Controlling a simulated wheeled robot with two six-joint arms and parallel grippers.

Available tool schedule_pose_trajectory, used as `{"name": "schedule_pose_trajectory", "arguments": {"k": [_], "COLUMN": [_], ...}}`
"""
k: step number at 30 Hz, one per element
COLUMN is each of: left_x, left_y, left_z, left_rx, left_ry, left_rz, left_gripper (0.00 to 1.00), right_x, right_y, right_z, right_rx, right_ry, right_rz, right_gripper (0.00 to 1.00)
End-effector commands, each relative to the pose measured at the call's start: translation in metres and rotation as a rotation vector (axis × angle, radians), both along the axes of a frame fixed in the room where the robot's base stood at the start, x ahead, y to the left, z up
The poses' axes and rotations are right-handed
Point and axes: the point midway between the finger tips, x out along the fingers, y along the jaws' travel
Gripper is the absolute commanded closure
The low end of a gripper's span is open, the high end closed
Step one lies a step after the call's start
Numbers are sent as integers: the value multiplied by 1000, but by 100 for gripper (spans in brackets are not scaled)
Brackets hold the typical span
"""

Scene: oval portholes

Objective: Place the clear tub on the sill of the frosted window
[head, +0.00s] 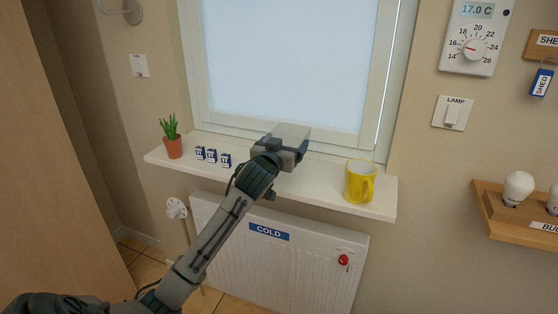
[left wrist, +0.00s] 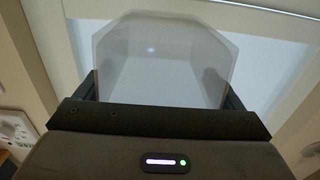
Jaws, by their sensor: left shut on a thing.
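The clear tub (left wrist: 163,62) fills the upper middle of the left wrist view, a see-through box with cut corners. My left gripper (left wrist: 160,95) is shut on it, one finger at each side. In the head view the left gripper (head: 284,145) is over the middle of the white sill (head: 310,184), and the tub shows faintly there as a grey shape (head: 292,132) in front of the window's lower frame. I cannot tell whether the tub touches the sill. The frosted window (head: 290,60) is pale and evenly lit. My right gripper is not in view.
A yellow mug (head: 359,181) stands to the right. A radiator (head: 310,265) marked COLD is below. A wooden shelf (head: 488,212) is at right.

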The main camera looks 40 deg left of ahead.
Motion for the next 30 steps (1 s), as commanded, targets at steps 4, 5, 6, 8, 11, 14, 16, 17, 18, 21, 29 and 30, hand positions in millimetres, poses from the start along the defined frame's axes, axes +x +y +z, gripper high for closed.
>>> {"name": "schedule_pose_trajectory", "arguments": {"k": [4, 5, 6, 8, 11, 14, 16, 17, 18, 21, 29, 30], "left_x": [0, 0, 0, 0, 0, 0, -1, 0, 0, 0, 0, 0], "left_y": [0, 0, 0, 0, -1, -1, -1, -1, -1, -1, -1, -1], "left_z": [-20, -22, -25, -29, -42, -56, -61, -62, -61, -61, -63, -63], "left_rx": [0, 0, 0, -1, 0, 0, 0, 0, 0, 0, 1, 1], "left_ry": [1, 1, 1, 1, 3, 2, 1, 0, -1, -1, 0, 0], "left_rz": [-1, -1, -1, -1, -1, -1, -2, -2, -2, -2, -2, -2], "left_gripper": [33, 33, 33, 33, 33, 33, 33, 33, 33, 33, 0, 0], "right_x": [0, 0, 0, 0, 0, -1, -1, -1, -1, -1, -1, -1], "right_y": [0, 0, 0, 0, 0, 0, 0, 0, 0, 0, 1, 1], "right_z": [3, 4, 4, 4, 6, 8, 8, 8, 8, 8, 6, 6], "right_rx": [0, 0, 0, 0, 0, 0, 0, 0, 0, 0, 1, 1], "right_ry": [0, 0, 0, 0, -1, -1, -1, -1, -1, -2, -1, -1], "right_rz": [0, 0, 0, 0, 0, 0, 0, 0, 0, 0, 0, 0], "right_gripper": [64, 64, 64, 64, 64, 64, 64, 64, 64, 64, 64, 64]}}
